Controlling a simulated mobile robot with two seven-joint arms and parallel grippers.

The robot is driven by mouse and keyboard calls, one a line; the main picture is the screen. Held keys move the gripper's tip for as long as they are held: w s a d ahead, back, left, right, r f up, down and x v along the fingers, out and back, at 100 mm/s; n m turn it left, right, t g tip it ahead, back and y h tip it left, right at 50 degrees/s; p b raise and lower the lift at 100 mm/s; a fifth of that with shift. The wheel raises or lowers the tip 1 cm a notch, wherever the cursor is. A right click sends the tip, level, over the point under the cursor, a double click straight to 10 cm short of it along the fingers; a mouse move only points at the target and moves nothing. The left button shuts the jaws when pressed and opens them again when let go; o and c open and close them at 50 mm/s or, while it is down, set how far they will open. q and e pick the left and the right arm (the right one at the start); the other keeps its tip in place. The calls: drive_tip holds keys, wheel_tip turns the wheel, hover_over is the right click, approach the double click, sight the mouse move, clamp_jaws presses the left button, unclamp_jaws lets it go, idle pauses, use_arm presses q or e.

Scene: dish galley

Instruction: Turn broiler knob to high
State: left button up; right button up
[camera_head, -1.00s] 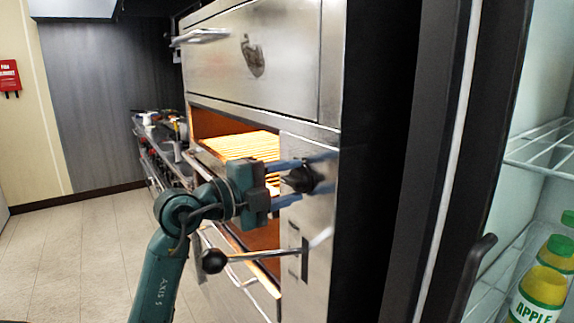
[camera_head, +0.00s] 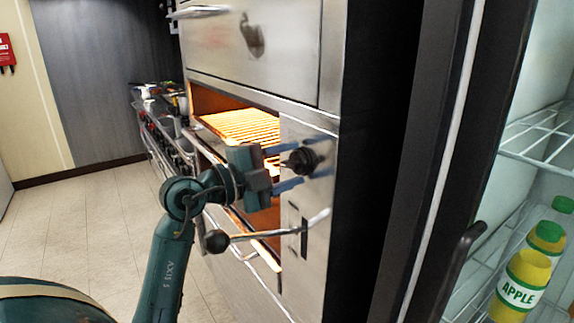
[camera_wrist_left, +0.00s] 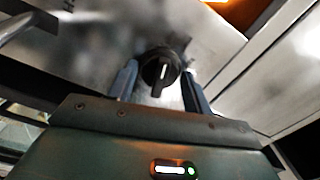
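The broiler knob (camera_head: 303,160) is a black round knob on the steel front panel of the broiler (camera_head: 300,215). In the left wrist view the knob (camera_wrist_left: 160,70) shows a pale pointer line that runs nearly upright, slightly tilted. My left gripper (camera_head: 290,170) reaches in from the left with its blue fingers at the panel. In the left wrist view the fingers (camera_wrist_left: 158,84) are spread, one on each side of the knob, with a gap visible on both sides. Markings around the knob are too blurred to read. My right gripper is not seen.
A lever with a black ball end (camera_head: 217,241) juts out below the knob. The broiler opening shows a glowing grate (camera_head: 238,125). At the right, an open fridge holds yellow apple juice bottles (camera_head: 521,284). The tiled floor at the left is clear.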

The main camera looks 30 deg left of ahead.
use_arm(q)
drive_tip(key=o, duration=0.4)
drive_tip(key=shift+c, duration=0.2)
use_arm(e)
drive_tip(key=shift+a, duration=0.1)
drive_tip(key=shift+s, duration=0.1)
use_arm(q)
drive_tip(key=shift+s+a, duration=0.2)
drive_tip(key=shift+s, duration=0.25)
drive_tip(key=shift+b+v, duration=1.2)
drive_tip(key=shift+v, duration=4.9)
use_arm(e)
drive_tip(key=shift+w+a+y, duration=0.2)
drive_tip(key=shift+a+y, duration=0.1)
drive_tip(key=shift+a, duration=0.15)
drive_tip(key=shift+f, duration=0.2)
